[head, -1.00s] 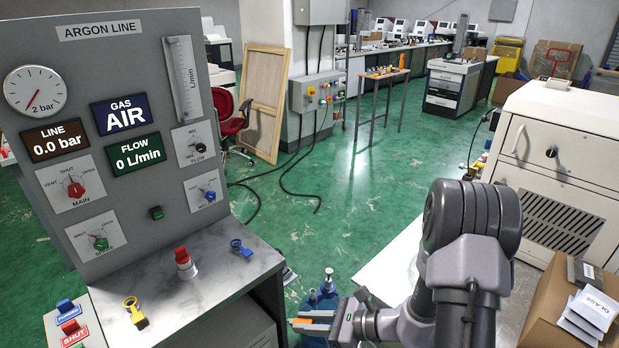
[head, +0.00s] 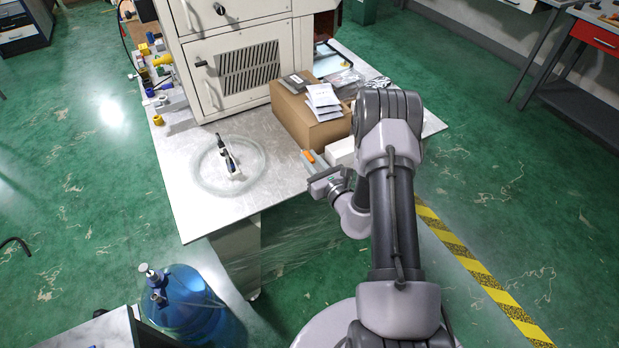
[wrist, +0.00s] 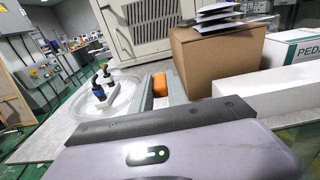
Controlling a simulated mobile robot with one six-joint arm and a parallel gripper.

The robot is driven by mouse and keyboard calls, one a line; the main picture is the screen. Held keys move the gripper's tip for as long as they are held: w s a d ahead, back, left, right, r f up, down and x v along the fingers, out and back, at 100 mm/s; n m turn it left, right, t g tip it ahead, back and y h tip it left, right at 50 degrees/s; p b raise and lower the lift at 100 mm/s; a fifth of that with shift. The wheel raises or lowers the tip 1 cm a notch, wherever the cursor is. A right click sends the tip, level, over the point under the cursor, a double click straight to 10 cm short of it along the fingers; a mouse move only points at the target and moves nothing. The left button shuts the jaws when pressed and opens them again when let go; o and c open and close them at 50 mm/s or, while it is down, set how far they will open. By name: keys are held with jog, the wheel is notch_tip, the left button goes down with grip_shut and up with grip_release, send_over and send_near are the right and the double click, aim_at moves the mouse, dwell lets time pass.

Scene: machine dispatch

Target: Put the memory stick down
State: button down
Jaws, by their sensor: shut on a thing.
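The memory stick, a small orange block (head: 309,156), is held between the fingertips of my gripper (head: 314,161). In the wrist view the orange block (wrist: 160,85) sits between the two grey fingers (wrist: 162,91), which are closed on it. My gripper is near the front edge of a light worktable (head: 190,200), just left of the cardboard box (head: 300,124). The stick appears above the tabletop; I cannot tell its exact height. The lower part of the stick is hidden by the fingers and the gripper body.
A cream machine (head: 245,65) is behind. Packets (head: 322,98) lie on the box. A blue water bottle (head: 190,310) stands below left. The table between dish and box is clear.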

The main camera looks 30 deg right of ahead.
notch_tip(320, 180, down, 10)
jog(key=b, duration=0.3)
jog(key=shift+w+d+b, duration=0.1)
jog(key=shift+b, duration=0.2)
jog(key=shift+r, duration=0.2)
